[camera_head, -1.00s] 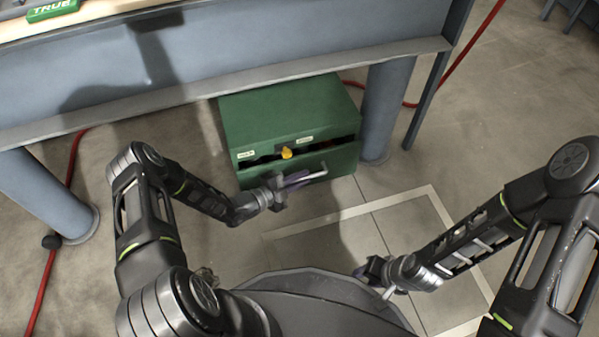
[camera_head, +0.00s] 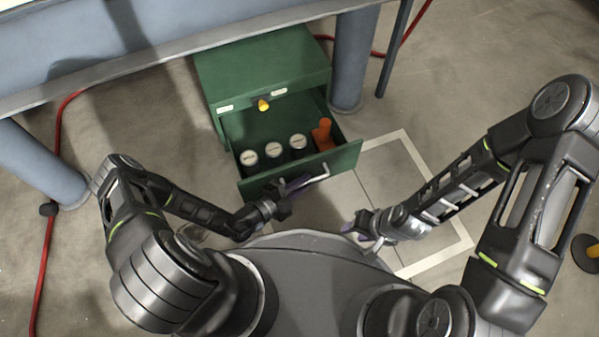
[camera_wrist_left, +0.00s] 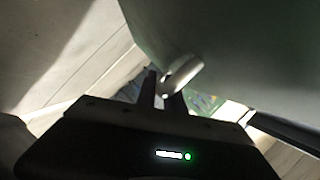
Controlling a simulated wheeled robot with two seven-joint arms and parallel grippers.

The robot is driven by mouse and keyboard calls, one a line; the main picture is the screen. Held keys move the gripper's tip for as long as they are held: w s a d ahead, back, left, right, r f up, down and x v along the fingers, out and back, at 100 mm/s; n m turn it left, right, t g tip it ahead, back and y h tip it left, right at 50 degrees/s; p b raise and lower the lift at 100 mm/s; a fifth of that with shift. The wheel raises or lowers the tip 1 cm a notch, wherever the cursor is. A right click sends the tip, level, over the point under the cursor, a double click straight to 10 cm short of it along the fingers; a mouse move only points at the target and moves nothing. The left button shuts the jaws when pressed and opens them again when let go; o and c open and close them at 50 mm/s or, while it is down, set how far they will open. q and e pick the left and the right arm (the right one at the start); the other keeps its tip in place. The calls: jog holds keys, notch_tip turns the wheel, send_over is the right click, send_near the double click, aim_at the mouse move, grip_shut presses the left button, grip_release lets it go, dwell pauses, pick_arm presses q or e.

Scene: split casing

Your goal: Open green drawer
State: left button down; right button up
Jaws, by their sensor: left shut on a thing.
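The green drawer (camera_head: 305,170) of the green cabinet (camera_head: 262,72) is pulled well out in the head view. Inside stand several round-topped cans (camera_head: 274,149) and an orange object (camera_head: 323,136). My left gripper (camera_head: 292,187) is shut on the drawer's light metal bar handle (camera_head: 316,178) at the front. In the left wrist view the handle (camera_wrist_left: 183,75) shows between the dark fingers (camera_wrist_left: 163,90), close to the drawer front (camera_wrist_left: 235,45). My right gripper (camera_head: 362,228) is to the right of the drawer, apart from it, and its fingers are too small to judge.
A grey-blue workbench (camera_head: 180,40) stands over the cabinet, with a leg (camera_head: 352,60) close to its right and another leg (camera_head: 45,170) at left. A red hose (camera_head: 50,240) lies on the floor. Free floor with a pale marked outline (camera_head: 440,262) lies at right.

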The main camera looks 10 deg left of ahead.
pick_arm(q)
jog(key=shift+s+d, duration=0.15)
jog(key=shift+s, duration=0.2)
jog(key=c, duration=1.5)
grip_release()
jog(key=shift+o, duration=0.2)
jog(key=p+v, duration=0.2)
jog(key=v, duration=0.5)
jog(key=shift+s+a, duration=0.25)
jog(key=shift+r, duration=0.1)
